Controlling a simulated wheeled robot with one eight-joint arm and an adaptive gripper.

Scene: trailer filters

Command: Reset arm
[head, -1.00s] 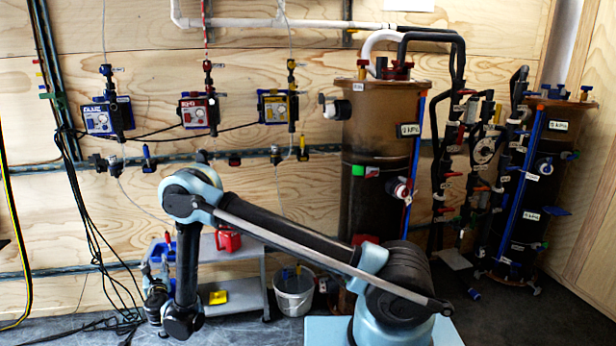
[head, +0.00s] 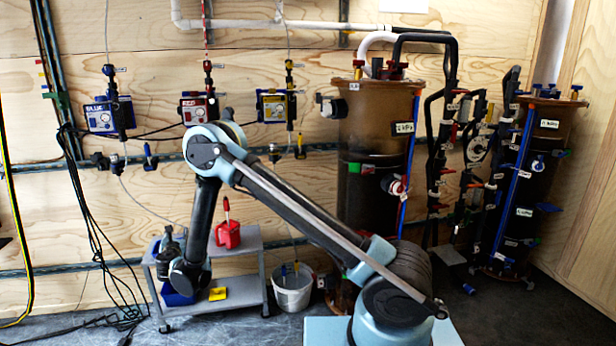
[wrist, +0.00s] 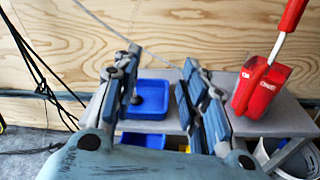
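My arm is bent high in the head view, with its forearm hanging down to the left. My gripper (head: 168,243) hangs at the left end of a small grey cart (head: 262,243). In the wrist view my gripper (wrist: 160,68) has its two blue-and-grey fingers spread apart, with nothing held between them. A blue tray (wrist: 151,113) on the cart top shows beyond and between the fingers. A red container (wrist: 261,88) with a red-handled tool (wrist: 290,15) in it stands right of the fingers. It also shows in the head view (head: 228,236).
A yellow item (head: 218,294) and a blue bin (head: 178,295) are on the lower shelf. A grey bucket (head: 292,292) stands right of the cart. Black cables (head: 92,220) hang at left. Brown filter columns (head: 380,130) stand at right; labelled boxes (head: 198,108) hang on the wooden wall.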

